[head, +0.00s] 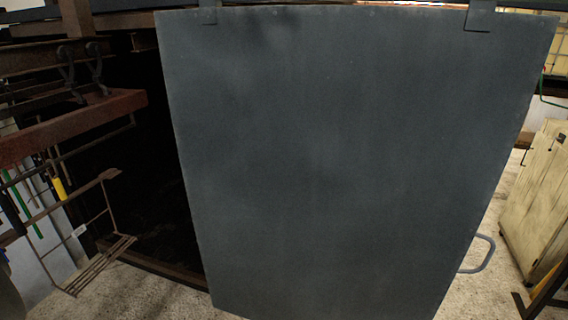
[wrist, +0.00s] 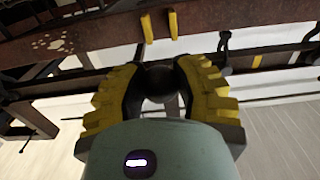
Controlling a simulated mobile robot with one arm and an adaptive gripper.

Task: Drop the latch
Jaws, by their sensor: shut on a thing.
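My gripper (wrist: 160,70) has yellow-and-black fingers and is shut on a dark round knob (wrist: 158,84) in the wrist view. The fingers press on it from the left and right. I cannot tell for sure whether this knob belongs to the latch; the fingers and the gripper body hide much of it. A large grey panel (head: 340,160) hangs from brackets and fills the middle of the head view, with a grey loop handle (head: 482,254) at its lower right edge. My gripper does not show in the head view.
A rusty beam (wrist: 80,42) crosses the top of the wrist view, with yellow pegs (wrist: 172,25) on it. In the head view, a red-brown beam (head: 70,128) with black hooks and a wire rack (head: 75,245) stand left. A cream cabinet (head: 540,200) stands right.

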